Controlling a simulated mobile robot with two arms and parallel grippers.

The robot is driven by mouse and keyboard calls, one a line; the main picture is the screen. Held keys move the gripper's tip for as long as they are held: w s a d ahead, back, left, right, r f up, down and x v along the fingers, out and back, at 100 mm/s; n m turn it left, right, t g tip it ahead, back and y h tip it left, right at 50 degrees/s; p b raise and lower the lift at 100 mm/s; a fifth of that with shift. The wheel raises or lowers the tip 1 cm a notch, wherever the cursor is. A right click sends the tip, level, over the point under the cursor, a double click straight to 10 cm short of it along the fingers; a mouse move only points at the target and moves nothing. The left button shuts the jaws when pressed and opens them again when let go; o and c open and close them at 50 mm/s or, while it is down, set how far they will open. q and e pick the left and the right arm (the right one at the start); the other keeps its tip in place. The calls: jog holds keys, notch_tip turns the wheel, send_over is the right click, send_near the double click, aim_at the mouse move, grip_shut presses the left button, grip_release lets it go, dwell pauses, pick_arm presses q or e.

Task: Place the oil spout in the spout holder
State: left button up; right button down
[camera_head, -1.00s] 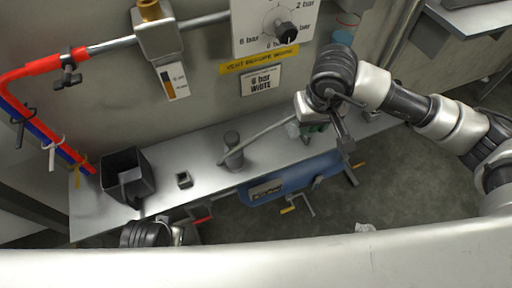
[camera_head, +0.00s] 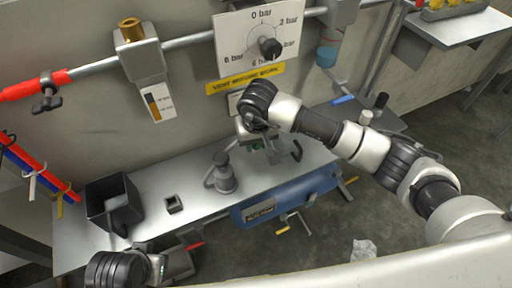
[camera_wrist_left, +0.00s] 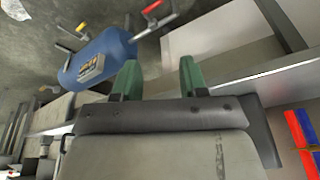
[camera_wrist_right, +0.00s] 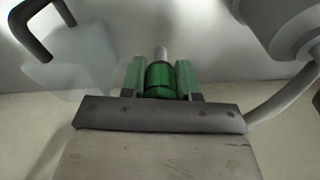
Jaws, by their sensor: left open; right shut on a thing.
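My right gripper (camera_head: 250,138) is above the far side of the bench, shut on a green cylindrical piece (camera_wrist_right: 160,80) with a pale tip, apparently the oil spout. In the head view the gripper mostly hides it. A small square block with a dark opening (camera_head: 174,204), apparently the spout holder, stands on the bench, left of and apart from the right gripper. My left gripper (camera_head: 178,265) is low at the front left. Its green fingers (camera_wrist_left: 160,78) are apart and empty in the left wrist view.
A black bin (camera_head: 113,207) stands left of the block. A grey can (camera_head: 223,176) with a curved tube stands between block and right gripper. A translucent jug with a dark handle (camera_wrist_right: 72,62) is beside the right gripper. A blue tank (camera_head: 290,198) lies along the bench front.

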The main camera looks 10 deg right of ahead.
jog(key=shift+f, duration=1.25)
jog(key=shift+f+b, duration=0.2)
jog(key=shift+b, duration=0.15)
jog(key=c, duration=0.8)
grip_release()
jog(key=shift+r, duration=0.15)
